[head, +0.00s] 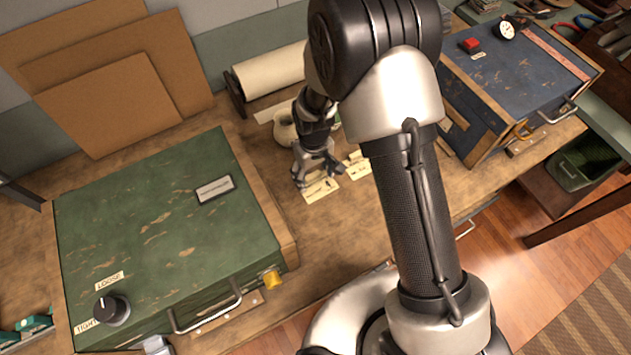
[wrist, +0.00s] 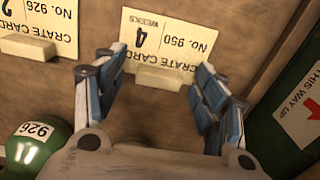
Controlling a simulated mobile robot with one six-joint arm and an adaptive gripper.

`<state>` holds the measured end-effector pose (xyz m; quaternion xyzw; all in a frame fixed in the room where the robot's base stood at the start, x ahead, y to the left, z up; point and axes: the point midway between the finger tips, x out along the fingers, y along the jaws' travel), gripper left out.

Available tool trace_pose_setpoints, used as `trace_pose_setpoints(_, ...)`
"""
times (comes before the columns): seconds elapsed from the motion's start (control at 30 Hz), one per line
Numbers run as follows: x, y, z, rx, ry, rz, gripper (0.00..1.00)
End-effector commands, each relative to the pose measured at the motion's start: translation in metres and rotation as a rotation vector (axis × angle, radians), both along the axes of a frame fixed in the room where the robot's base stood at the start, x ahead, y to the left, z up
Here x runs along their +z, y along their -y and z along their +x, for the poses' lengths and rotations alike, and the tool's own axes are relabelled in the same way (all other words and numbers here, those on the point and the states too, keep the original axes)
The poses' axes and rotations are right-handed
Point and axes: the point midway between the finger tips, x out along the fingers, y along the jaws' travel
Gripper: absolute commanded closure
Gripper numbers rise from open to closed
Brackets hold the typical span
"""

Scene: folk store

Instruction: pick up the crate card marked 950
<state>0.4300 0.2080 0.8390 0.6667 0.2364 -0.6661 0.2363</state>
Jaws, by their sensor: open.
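The crate card marked 950 (wrist: 180,38) is cream with black print and reads upside down in the wrist view. It lies flat on the wooden bench, and it also shows in the head view (head: 320,190). A small pale block (wrist: 165,78) sits at its lower edge in the wrist view. My gripper (wrist: 160,64) is open and empty, its fingers on either side of the block and over the card's edge region. In the head view my gripper (head: 318,172) points down at the card. I cannot tell the exact height above it.
A card marked 926 (wrist: 50,22) with its own block (wrist: 28,47) lies beside it. A green rounded object labelled 926 (wrist: 38,145) is close by. A green case (head: 165,235) stands left and a blue case (head: 515,75) right. A paper roll (head: 268,70) lies behind.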

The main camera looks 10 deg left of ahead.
Motion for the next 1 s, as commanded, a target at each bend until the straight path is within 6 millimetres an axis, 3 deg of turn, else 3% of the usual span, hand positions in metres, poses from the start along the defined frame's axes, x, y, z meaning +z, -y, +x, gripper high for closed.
trace_pose_setpoints(0.6, 0.001, 0.000, 0.000, 0.000, -0.001, -0.001, 0.72)
trace_pose_setpoints(1.0, 0.012, 0.000, 0.000, 0.000, 0.000, 0.000, 0.72)
